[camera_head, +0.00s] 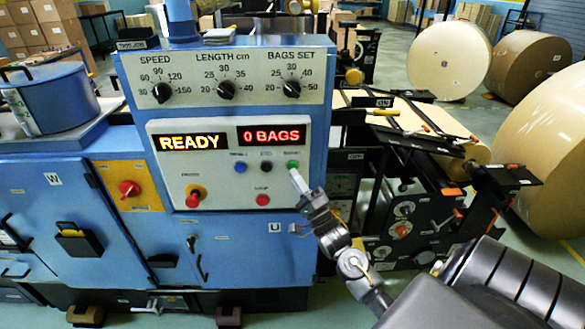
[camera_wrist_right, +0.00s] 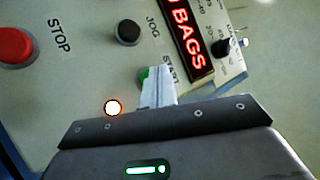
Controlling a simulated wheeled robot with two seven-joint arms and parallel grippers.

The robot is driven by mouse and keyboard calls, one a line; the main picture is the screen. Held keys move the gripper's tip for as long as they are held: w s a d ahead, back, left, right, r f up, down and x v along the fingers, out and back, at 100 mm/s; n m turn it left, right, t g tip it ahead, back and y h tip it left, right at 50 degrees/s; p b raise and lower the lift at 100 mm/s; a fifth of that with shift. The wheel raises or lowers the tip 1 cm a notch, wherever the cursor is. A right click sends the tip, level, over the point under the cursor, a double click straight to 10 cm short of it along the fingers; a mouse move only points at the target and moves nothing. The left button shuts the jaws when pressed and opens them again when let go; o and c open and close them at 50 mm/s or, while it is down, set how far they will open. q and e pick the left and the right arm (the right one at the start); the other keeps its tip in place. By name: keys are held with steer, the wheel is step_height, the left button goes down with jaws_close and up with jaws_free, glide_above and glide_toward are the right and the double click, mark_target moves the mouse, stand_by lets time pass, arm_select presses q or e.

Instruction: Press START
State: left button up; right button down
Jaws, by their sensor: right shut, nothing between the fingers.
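The green START button (camera_head: 292,163) is at the right end of a row of buttons on the pale control panel (camera_head: 215,195). My right gripper (camera_head: 297,178) is shut and empty, its fingertips pointing at the button from below. In the right wrist view the pale fingers (camera_wrist_right: 158,88) cover most of the green button (camera_wrist_right: 145,76), beside the START label. I cannot tell whether the tips touch it. The displays read READY (camera_head: 190,142) and 0 BAGS (camera_head: 271,135). My left gripper is not in view.
A black JOG button (camera_head: 266,166) and a blue button (camera_head: 240,168) sit left of START. The red STOP button (camera_head: 262,200) is below. A yellow-based red knob (camera_head: 194,196) is lower left. Three black dials, including SPEED (camera_head: 161,92), are above. Large paper rolls (camera_head: 450,60) stand behind right.

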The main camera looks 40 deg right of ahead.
steer(key=shift+w+d, duration=0.1)
steer(key=shift+w, duration=0.05)
steer(key=shift+w+d, duration=0.15)
steer(key=shift+w, duration=0.05)
stand_by(0.3)
